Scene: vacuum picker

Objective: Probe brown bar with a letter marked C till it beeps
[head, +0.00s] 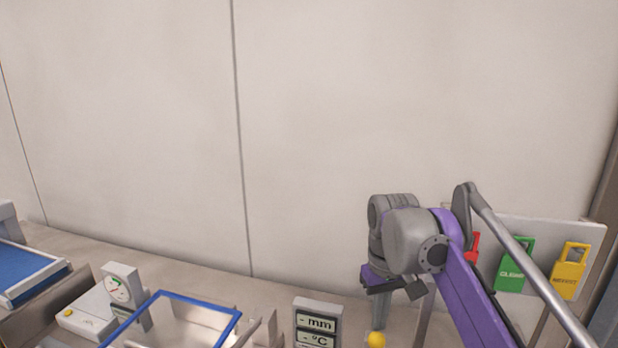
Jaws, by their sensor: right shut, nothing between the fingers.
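No brown bar and no letter C show in the head view. My right gripper (381,316) is shut with nothing in it and points down at the lower right of the middle. A yellow rounded thing (376,340) shows just below its fingertips at the bottom edge; I cannot tell whether they touch. Left of it stands a grey readout (318,308) with a "- mm" window and a "- °C" window, its lower part cut off. My left gripper is not in view.
A blue-rimmed clear tray (232,315), a dial gauge (121,286) and a white box with a yellow button (80,313) stand at the lower left. A blue belt (25,272) is far left. Red, green (514,265) and yellow (569,270) tags hang on a board at right.

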